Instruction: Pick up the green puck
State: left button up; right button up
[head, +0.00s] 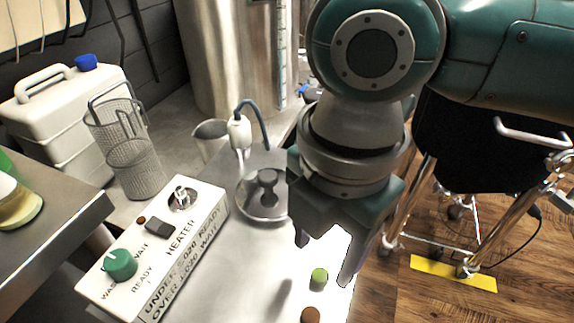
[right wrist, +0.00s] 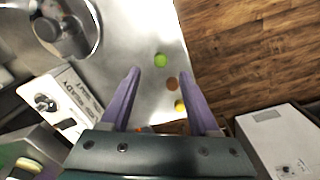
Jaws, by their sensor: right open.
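The green puck (head: 319,276) lies on the metal worktop near its right edge. It also shows in the right wrist view (right wrist: 161,60), near the line between the fingertips and slightly beyond them. My right gripper (head: 323,258) points down over this part of the worktop, its jaws open and empty. Its two purple fingers (right wrist: 160,74) show apart in the right wrist view. Whether the fingertips are level with the puck, I cannot tell. My left gripper is not in view.
A brown puck (head: 310,315) lies close to the green one, with a yellow puck (right wrist: 180,106) past it. A white heater box (head: 150,250) stands left, a round metal lid (head: 262,207) behind. The worktop's right edge drops to a wooden floor (head: 430,300).

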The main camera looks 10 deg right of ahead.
aim_at(320, 275)
notch_tip(320, 275, down, 5)
jog(key=shift+w+d+f+b, duration=0.1)
jog(key=shift+d+b, duration=0.05)
jog(key=shift+b, duration=0.45)
grip_shut()
